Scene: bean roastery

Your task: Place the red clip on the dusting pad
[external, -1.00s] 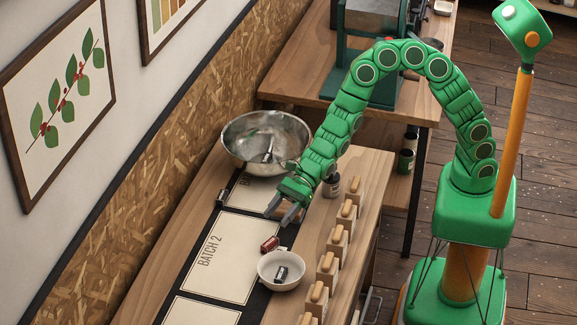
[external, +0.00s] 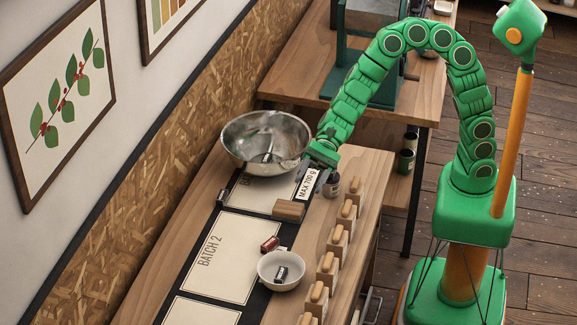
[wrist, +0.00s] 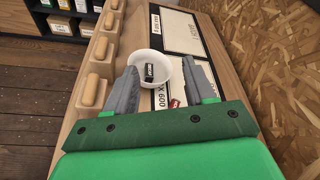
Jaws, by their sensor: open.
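The red clip (external: 270,243) lies on the dark mat beside the white bowl, at the edge of the Batch 2 panel. It also shows in the wrist view (wrist: 176,102), close to the bowl and between my fingers as seen from there. My gripper (external: 312,177) is open and empty, behind the clip and apart from it, near the steel bowl; its two grey fingers (wrist: 163,68) are spread in the wrist view. A wooden block (external: 289,210) lies between my gripper and the clip. I cannot tell for sure which thing is the dusting pad.
The white bowl (external: 281,270) holds a dark clip (external: 282,274). A large steel bowl (external: 266,142) stands at the back left. Several wooden-handled holders line the bench's right edge. A white "MAX 700 g" label (external: 307,184) is beside my gripper. The Batch 2 panel (external: 226,262) is mostly clear.

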